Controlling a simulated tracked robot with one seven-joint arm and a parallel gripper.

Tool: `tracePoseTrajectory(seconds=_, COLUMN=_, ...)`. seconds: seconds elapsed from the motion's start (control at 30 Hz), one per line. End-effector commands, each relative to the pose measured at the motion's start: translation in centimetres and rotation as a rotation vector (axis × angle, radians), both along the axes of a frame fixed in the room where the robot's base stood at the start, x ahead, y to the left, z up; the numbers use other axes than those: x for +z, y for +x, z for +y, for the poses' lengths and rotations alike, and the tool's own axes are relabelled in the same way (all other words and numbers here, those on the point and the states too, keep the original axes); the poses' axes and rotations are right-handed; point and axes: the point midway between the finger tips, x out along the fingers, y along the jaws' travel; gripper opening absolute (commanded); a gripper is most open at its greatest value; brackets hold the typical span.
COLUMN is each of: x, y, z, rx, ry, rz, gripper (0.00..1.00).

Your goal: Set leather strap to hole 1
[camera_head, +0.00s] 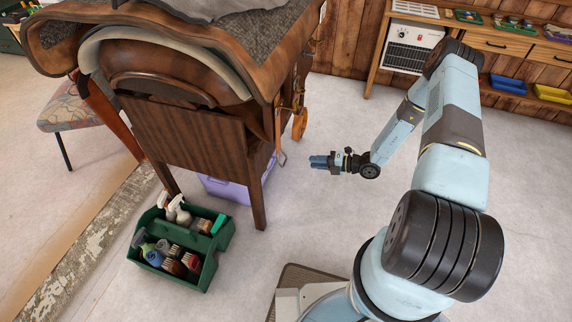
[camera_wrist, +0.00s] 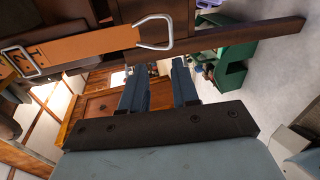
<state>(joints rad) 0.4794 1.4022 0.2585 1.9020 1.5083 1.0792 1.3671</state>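The leather strap (camera_wrist: 85,47) is tan-orange and runs across the upper left of the wrist view, with dark number marks, one looking like a 1, near its left end. A metal buckle frame (camera_wrist: 21,62) sits around that left end, and a metal loop (camera_wrist: 154,32) is at the right end. In the head view the strap (camera_head: 278,125) hangs at the saddle's right side. I cannot tell which hole the buckle is set to. My gripper (camera_wrist: 158,78) is open and empty, with a gap between its fingers, apart from the strap. In the head view my gripper (camera_head: 314,161) is right of the loop.
The saddle (camera_head: 150,50) rests on a dark wooden stand (camera_head: 195,138). A lilac bin (camera_head: 230,190) is beneath it, and a green grooming caddy (camera_head: 215,262) stands in front. A shelf bench with a heater (camera_head: 410,45) is at the back right. The floor around my gripper is clear.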

Motion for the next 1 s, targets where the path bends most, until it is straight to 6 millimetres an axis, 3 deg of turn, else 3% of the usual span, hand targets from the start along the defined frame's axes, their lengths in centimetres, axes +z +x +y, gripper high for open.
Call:
tracePoseTrajectory(seconds=0.13, x=-1.9, y=-0.4, z=0.2, rx=-0.05, ry=0.033, rz=0.062, gripper=0.3)
tracePoseTrajectory(seconds=0.37, x=-2.7, y=-0.1, z=1.4, rx=-0.064, ry=0.043, rz=0.08, gripper=0.3)
tracePoseTrajectory(seconds=1.0, x=-4.8, y=3.3, z=11.0, rx=-0.063, ry=0.041, rz=0.079, gripper=0.3)
